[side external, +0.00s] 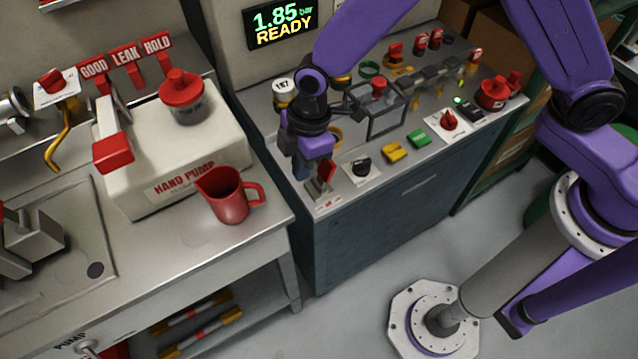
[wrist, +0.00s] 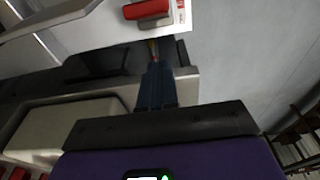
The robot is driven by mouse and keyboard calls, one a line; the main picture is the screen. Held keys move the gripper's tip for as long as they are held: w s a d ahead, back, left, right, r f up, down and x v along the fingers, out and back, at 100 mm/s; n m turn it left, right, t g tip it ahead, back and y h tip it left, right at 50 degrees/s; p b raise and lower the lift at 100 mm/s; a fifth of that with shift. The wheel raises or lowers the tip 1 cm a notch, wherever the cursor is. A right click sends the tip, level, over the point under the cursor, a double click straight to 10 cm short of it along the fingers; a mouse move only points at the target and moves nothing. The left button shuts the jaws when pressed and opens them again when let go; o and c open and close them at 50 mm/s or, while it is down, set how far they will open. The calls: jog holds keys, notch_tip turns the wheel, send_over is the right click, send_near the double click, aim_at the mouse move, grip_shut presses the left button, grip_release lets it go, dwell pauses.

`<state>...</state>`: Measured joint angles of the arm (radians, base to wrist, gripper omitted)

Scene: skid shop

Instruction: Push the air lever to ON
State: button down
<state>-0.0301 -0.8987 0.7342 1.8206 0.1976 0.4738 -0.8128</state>
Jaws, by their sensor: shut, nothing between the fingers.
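A red lever (side external: 325,173) stands on a small white plate at the front left corner of the blue cabinet's top. I take it for the air lever; its lettering is too small to read. The dark blue fingers (wrist: 156,72) are together and empty. I cannot tell whether they touch the lever.
A black knob (side external: 362,167), yellow block (side external: 394,152) and green block (side external: 417,138) line the cabinet front. A clear-sided frame (side external: 384,115) stands behind. Across a narrow gap at left are a red jug (side external: 229,195) and hand pump (side external: 190,150). The display (side external: 280,25) reads 1.85 bar READY.

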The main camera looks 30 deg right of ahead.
notch_tip(320, 180, up, 5)
jog(key=shift+r, duration=0.1)
dwell(0.6)
dwell(0.3)
jog(key=s+d+r+m, duration=0.1)
jog(key=s+d+r, duration=0.2)
jog(key=s+d, duration=0.3)
jog(key=s+d+r+m+h, duration=0.1)
jog(key=s+d+r, duration=0.3)
jog(key=d, duration=0.9)
jog(key=s+d+r+m, duration=0.3)
jog(key=s+d, duration=0.7)
jog(key=shift+r, duration=0.3)
